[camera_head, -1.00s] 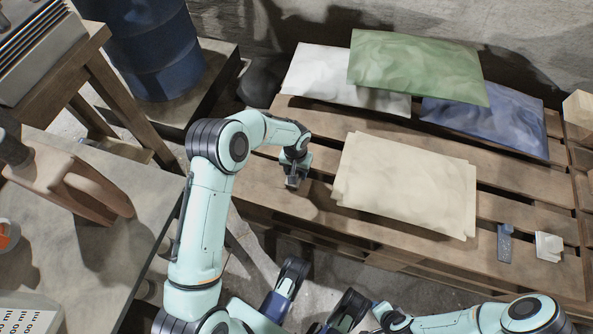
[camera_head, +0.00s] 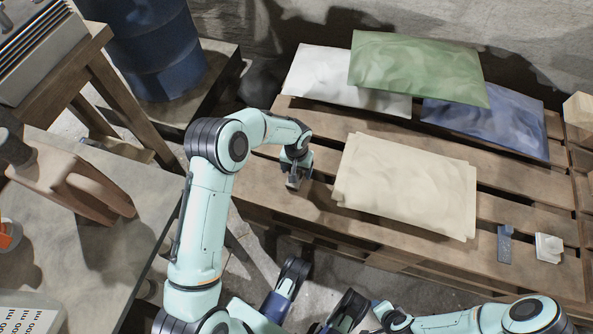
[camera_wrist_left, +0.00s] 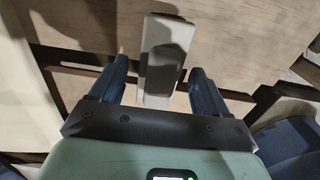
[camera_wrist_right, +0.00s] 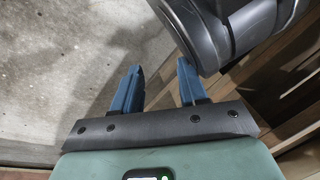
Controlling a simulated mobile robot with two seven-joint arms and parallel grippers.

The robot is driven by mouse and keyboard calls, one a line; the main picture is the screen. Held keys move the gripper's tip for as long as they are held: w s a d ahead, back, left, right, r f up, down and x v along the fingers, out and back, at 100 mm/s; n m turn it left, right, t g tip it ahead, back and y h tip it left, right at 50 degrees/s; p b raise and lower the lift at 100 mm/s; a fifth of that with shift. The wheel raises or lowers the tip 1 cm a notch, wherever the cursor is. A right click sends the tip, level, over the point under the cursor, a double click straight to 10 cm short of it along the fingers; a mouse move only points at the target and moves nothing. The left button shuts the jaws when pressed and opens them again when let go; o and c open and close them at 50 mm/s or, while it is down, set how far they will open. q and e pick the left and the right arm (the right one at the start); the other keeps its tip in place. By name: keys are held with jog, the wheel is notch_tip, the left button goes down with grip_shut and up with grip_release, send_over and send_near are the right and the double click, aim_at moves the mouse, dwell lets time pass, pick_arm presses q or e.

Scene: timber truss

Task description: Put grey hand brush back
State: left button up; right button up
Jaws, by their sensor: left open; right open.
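A pale grey, oblong block, which looks like the grey hand brush (camera_wrist_left: 166,55), stands out between the fingers of my left gripper (camera_wrist_left: 165,85) in the left wrist view. Gaps show on both sides of it, so the fingers are apart from it. In the head view my left gripper (camera_head: 293,182) points down, low over the left end of the timber pallet (camera_head: 265,205); the brush is hard to make out there. My right gripper (camera_wrist_right: 160,85) is open and empty over the concrete floor in the right wrist view.
Cream sacks (camera_head: 405,185) lie right of my left gripper. White (camera_head: 330,75), green (camera_head: 415,65) and blue (camera_head: 485,115) sacks lie behind. A small blue-grey item (camera_head: 505,244) and a white item (camera_head: 548,247) lie on the pallet's right. A bench (camera_head: 105,255) stands left.

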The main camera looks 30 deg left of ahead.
pick_arm(q)
notch_tip(320, 180, up, 6)
jog(key=shift+r+p, duration=0.15)
jog(key=shift+p, duration=0.55)
notch_tip(320, 180, up, 4)
jog(key=shift+f+p, duration=0.1)
jog(key=shift+p, duration=0.3)
jog(key=shift+r, duration=0.4)
pick_arm(e)
jog(key=shift+t, duration=0.4)
jog(key=r, duration=0.1)
jog(key=w+a+r, duration=0.1)
jog(key=r, duration=0.2)
jog(key=shift+w+a, duration=0.15)
jog(key=shift+w, duration=0.2)
